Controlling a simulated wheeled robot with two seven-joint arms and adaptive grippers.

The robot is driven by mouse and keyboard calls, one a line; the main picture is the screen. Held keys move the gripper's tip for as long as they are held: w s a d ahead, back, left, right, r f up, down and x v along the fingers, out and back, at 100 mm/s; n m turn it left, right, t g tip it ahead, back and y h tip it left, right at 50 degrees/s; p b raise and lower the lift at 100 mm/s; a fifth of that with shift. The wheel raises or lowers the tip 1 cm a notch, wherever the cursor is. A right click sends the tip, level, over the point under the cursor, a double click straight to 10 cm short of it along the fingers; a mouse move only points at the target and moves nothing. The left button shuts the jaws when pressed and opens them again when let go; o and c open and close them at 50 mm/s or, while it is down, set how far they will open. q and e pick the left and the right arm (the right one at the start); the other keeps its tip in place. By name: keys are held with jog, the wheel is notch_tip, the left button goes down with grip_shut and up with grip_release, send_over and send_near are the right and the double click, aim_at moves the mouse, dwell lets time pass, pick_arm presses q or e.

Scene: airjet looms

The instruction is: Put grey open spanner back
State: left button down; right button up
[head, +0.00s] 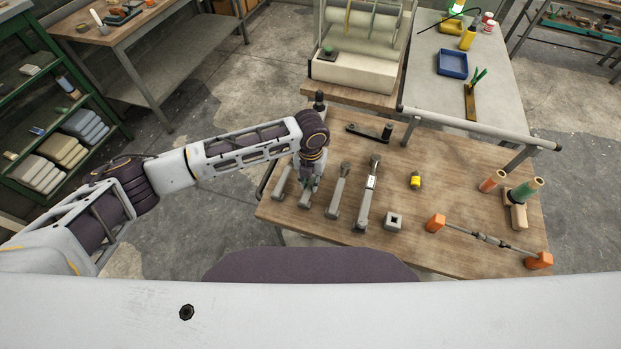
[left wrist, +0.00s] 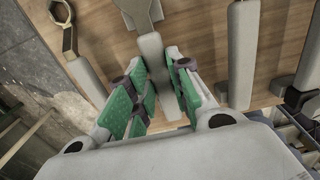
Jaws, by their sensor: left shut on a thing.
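My left gripper (head: 309,181) is low over the left part of the wooden workbench (head: 456,182), pointing down. It is shut on the grey open spanner, whose grey lower end (head: 304,203) shows just below the gripper in the head view. In the left wrist view the spanner's handle (left wrist: 152,50) runs up between the green finger pads (left wrist: 160,82), with its forked head at the top edge. Whether the spanner touches the bench I cannot tell. The fingers hide part of the handle. My right gripper is not in view.
A ring spanner (head: 281,183) lies left of the gripper. Grey tools (head: 338,190) and (head: 367,195) lie to its right, close by. A square block (head: 393,221), yellow item (head: 415,180) and orange-ended bar (head: 490,239) lie farther right. A dark-handled tool (head: 369,132) lies behind.

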pick_arm(q)
jog(key=shift+f, duration=0.4)
jog(key=c, duration=1.2)
grip_release()
jog(key=shift+o, duration=0.4)
jog(key=o, duration=0.4)
jog(key=shift+r, duration=0.2)
